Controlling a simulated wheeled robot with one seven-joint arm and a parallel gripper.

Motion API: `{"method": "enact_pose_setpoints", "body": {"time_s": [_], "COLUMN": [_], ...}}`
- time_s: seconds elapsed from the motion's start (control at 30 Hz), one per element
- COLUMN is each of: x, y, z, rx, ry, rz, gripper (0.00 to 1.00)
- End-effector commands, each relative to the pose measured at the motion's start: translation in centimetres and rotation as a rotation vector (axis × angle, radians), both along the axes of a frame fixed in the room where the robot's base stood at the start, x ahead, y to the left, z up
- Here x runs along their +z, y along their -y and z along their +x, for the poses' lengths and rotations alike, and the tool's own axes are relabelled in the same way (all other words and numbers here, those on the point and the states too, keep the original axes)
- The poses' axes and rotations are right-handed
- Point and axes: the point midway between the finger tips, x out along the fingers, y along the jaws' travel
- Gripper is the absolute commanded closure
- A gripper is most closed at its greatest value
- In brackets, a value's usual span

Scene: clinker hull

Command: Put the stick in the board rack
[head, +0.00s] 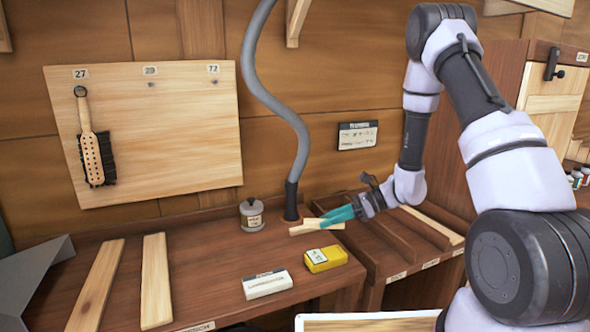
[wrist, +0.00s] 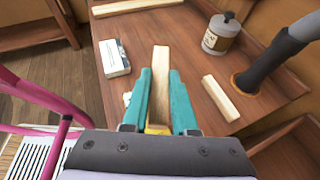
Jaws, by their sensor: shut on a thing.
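My gripper (head: 338,214) has teal fingers and is shut on a short pale wooden stick (head: 302,229), above the brown bench. In the wrist view the stick (wrist: 160,75) points straight out beyond the fingertips (wrist: 160,100); its near end is partly hidden between them. The slotted brown rack (head: 392,240) at the right of the bench appears to be the board rack. It has raised dividers, small labels on its front edge and a pale board (head: 432,225) in its right part. My gripper is to the left of these slots.
A similar pale block (wrist: 221,98) lies near the grey hose (head: 290,120). A lidded tin (head: 251,215), a white box (head: 267,285) and a yellow box (head: 325,259) stand nearby. Two pale boards (head: 96,285) (head: 155,280) lie left. A brush (head: 92,148) hangs on the wall panel.

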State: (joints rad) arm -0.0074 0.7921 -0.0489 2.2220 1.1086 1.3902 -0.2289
Motion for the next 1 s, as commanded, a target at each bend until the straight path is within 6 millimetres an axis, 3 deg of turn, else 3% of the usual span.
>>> {"method": "enact_pose_setpoints", "body": {"time_s": [0.17, 0.33, 0.5, 0.6, 0.77, 1.0], "x": [0.4, 0.9, 1.3, 1.5, 2.8, 8.9], "y": [3.3, 9.5, 15.5, 17.7, 18.9, 18.9], "z": [3.7, 8.0, 10.2, 10.6, 11.3, 13.0], "rx": [-0.267, -0.629, -0.900, -0.993, -1.060, -1.147], "ry": [-0.008, -0.007, 0.006, 0.011, 0.022, 0.033], "rz": [-0.002, -0.010, -0.020, -0.026, -0.029, -0.031], "gripper": [1.00, 1.00, 1.00, 1.00, 1.00, 1.00]}}
